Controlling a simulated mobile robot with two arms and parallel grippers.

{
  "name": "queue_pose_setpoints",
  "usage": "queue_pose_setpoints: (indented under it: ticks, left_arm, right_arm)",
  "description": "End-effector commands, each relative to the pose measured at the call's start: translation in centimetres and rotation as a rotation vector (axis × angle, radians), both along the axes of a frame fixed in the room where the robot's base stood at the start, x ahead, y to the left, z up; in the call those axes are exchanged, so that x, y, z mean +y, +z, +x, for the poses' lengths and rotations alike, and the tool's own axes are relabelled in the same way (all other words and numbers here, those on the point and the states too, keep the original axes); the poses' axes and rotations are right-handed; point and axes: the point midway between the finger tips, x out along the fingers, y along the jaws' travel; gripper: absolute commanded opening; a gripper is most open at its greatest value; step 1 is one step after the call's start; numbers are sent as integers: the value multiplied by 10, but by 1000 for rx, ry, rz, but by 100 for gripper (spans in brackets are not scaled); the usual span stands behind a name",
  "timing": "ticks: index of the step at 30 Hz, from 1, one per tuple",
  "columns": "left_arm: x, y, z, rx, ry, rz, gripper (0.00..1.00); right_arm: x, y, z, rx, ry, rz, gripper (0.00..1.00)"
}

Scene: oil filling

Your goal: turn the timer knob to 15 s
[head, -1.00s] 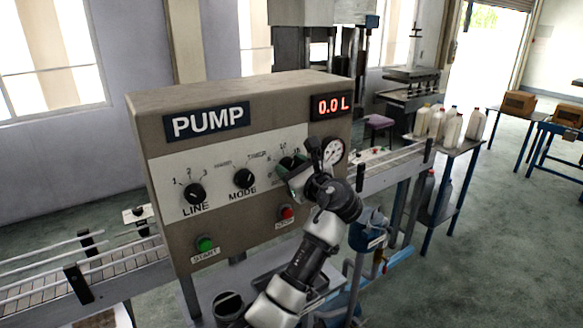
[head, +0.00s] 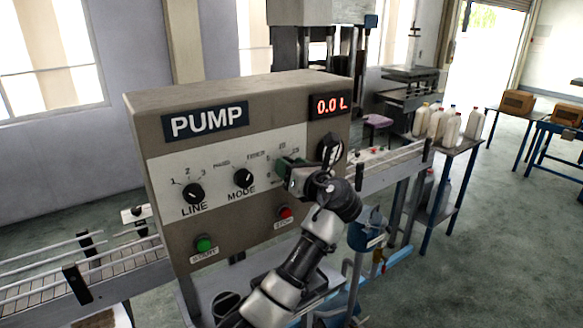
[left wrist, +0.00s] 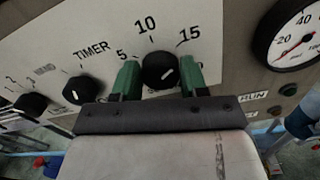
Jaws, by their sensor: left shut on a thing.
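The timer knob (left wrist: 159,70) is a round black dial with a short white mark, on the white pump panel. In the left wrist view, "5" is at its left, "10" above and "15" at its upper right. Its white mark slants up to the right, roughly toward the 15 side. My left gripper (left wrist: 160,75) is shut on the knob, with one green finger on each side of it. In the head view my left gripper (head: 283,172) is at the right part of the panel and hides the knob. My right gripper is not in view.
The mode knob (head: 243,178) and line knob (head: 194,193) sit to the left. A green button (head: 204,244) and a red button (head: 286,213) are below. The display (head: 330,106) reads 0.0 L. A pressure gauge (left wrist: 293,38) is right of the knob.

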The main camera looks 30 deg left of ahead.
Motion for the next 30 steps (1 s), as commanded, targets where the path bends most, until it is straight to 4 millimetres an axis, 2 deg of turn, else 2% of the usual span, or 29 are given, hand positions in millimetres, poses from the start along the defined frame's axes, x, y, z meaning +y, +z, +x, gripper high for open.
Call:
queue_pose_setpoints:
  ticks: [9, 10, 14, 23, 26, 30]
  left_arm:
    - [0, -4, 0, 8, 2, -5, 20]
    - [0, -4, 0, 8, 1, -6, 48]
    - [0, -3, 0, 5, 0, -4, 68]
    - [-1, -2, 0, 1, -1, -2, 69]
    - [-8, -3, -3, 0, -3, -2, 69]
    - [-30, -6, -12, -3, -3, -4, 69]
  right_arm:
    - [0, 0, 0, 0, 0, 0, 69]
    - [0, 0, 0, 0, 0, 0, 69]
    - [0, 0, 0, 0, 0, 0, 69]
    - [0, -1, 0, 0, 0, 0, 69]
    - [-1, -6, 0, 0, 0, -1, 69]
    - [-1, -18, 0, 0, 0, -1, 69]
